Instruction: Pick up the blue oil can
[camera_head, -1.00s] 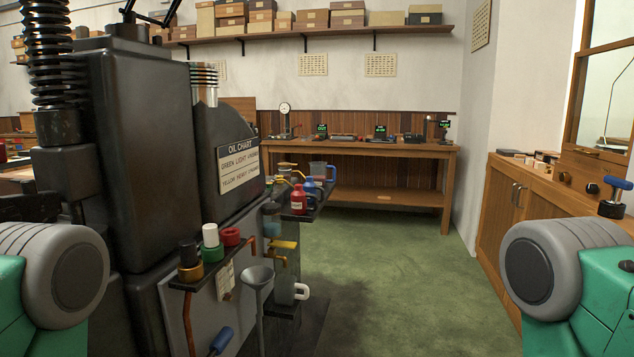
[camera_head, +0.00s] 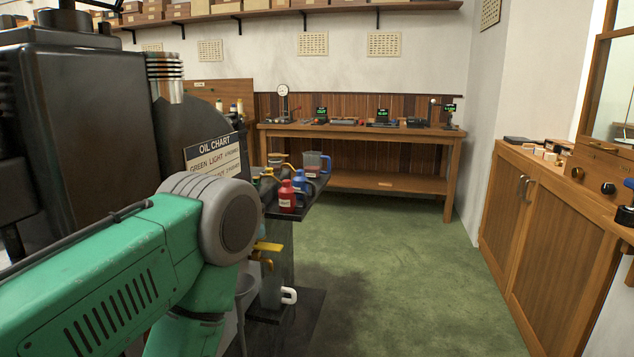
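The blue oil can (camera_head: 299,180) stands on a small dark shelf on the side of the machine, left of the picture's middle. A red oil can (camera_head: 287,198) stands just in front of it and hides part of it. My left arm reaches in from the left, its grey joint close to the shelf's near end. My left gripper is hidden or out of frame. My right gripper is not in view.
A clear measuring jug (camera_head: 315,163) stands behind the cans on the shelf (camera_head: 313,191). The dark machine with an oil chart (camera_head: 212,157) fills the left. A wooden bench (camera_head: 357,133) stands at the back, a wooden cabinet (camera_head: 545,220) at the right. The green floor (camera_head: 415,250) between is clear.

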